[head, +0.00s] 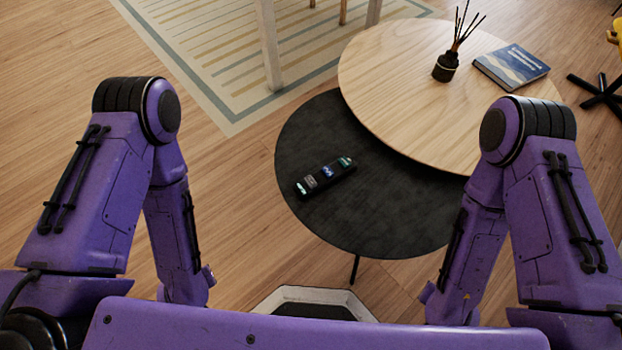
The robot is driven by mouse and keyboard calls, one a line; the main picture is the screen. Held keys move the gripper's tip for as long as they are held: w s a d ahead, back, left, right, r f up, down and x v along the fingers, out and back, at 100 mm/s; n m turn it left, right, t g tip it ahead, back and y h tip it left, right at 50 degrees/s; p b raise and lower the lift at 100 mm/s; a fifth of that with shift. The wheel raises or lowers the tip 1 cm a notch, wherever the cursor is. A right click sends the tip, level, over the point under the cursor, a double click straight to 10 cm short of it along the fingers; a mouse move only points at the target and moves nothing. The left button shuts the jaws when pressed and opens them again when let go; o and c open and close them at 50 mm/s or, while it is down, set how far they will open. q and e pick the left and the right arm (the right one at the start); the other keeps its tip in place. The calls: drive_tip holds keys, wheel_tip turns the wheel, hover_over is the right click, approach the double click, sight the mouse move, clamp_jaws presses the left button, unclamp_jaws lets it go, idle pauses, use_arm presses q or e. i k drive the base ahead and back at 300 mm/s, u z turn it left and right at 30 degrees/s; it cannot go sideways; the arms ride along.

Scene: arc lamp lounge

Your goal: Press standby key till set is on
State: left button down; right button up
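A small black remote-like device (326,177) lies on the round black low table (400,222). It is tilted in the picture, its right end farther from me. Its top has a grey-white patch at the near left end, a blue and white patch in the middle and a greenish one at the far right end. The key markings are too small to read. No television set is in view. My two purple arms hang folded at the left and right of the picture, apart from the table's device. Both grippers are out of view.
A higher round wooden table (400,95) overlaps the black one. It bears a reed diffuser (446,67) and a blue book (511,66). A striped rug (215,50) with pale furniture legs lies at the back left. Bare wood floor is left of the black table.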

sight(311, 181)
drive_tip(key=z, duration=1.2)
drive_tip(key=k, duration=1.35)
drive_tip(key=u, duration=0.4)
drive_tip(key=i, duration=1)
drive_tip(key=z, duration=0.05)
